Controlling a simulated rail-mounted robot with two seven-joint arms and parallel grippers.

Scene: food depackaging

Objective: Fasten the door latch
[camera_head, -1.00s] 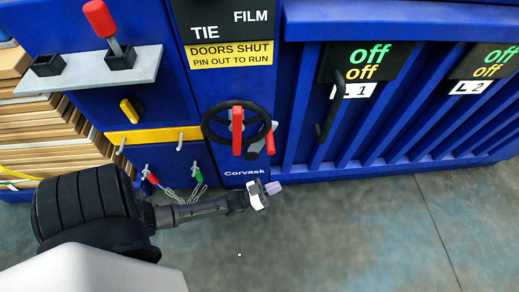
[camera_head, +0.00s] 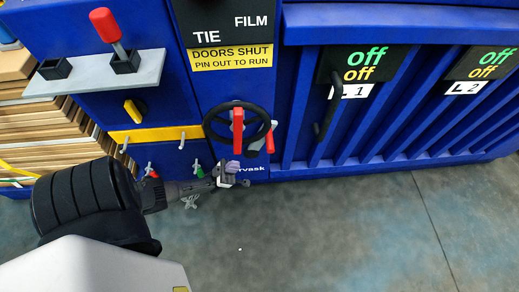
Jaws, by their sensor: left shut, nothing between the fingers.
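A black handwheel (camera_head: 209,131) is mounted on the blue machine's front panel, with an upright red handle (camera_head: 238,130) at its middle. A short lever with a red grip (camera_head: 270,142) sits at the wheel's lower right. A black bar handle (camera_head: 328,110) is on the door marked L 1; I cannot tell which of these parts is the door latch. My left gripper (camera_head: 233,168) is shut and empty, just below the handwheel and red handle in the picture, its lilac tips upward. It covers part of the white lettering. Contact with the panel cannot be told. My right gripper is not in view.
A grey shelf (camera_head: 88,80) with black sockets and a red-handled pin (camera_head: 107,26) juts out at left. A yellow bar (camera_head: 150,134) with hooks lies below it. Red and green pins hang on chains near my left wrist. The floor (camera_head: 340,230) is clear.

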